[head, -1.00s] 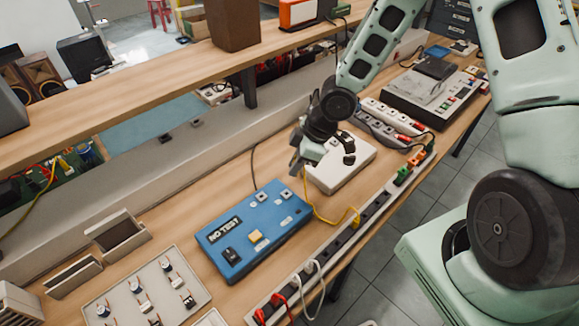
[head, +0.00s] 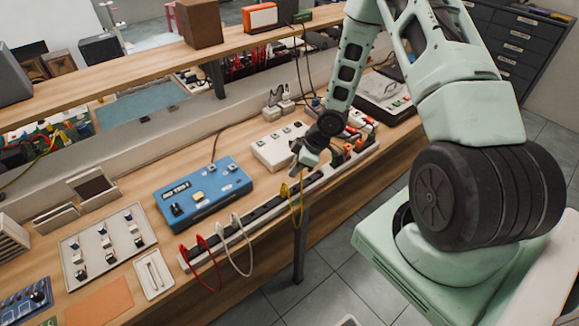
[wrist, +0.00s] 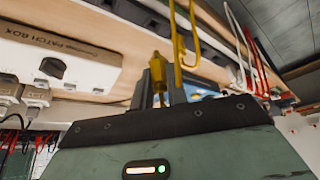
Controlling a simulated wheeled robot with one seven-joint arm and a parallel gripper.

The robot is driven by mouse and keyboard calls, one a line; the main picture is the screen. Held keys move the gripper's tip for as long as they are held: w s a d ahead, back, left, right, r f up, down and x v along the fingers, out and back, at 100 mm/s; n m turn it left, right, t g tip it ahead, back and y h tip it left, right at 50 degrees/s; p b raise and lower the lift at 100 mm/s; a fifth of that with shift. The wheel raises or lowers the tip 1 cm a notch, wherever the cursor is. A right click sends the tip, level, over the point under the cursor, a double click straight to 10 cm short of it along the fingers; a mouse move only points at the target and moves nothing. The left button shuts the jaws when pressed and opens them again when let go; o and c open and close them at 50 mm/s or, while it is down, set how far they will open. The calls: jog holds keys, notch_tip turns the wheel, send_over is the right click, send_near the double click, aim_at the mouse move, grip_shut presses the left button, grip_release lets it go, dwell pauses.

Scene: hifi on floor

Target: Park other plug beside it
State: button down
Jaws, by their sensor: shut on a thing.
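My gripper (head: 296,172) is shut on a yellow plug (wrist: 158,72), held near the front of the bench. In the head view the plug (head: 284,190) hangs at the gripper tip, pointing down, over or just above the long dark socket strip (head: 266,212); I cannot tell whether it touches. A yellow cable (head: 299,208) hangs in a loop beside the plug and also shows in the wrist view (wrist: 178,45). The cable's other end is not clear, partly hidden by my gripper. Red leads (head: 207,262) and a white lead (head: 238,245) arch from the strip's left part.
A blue box (head: 203,192) and a white patch box (head: 277,147) stand behind the strip. Green and orange plugs (head: 348,150) crowd the strip's right end. The shelf (head: 130,68) runs along the back. The bench's front edge is close.

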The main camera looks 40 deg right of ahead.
jog(key=shift+f+b, duration=2.05)
jog(key=shift+f, duration=0.25)
jog(key=shift+f+b, duration=0.6)
jog(key=shift+f, duration=0.35)
dwell(0.4)
dwell(0.4)
jog(key=c, duration=1.3)
grip_release()
jog(key=w+a+r+p+v, duration=0.1)
jog(key=p+v, duration=1.2)
jog(key=v, duration=0.9)
jog(key=shift+w+a+p, duration=0.2)
jog(key=shift+w+p, duration=0.05)
jog(key=shift+p, duration=0.05)
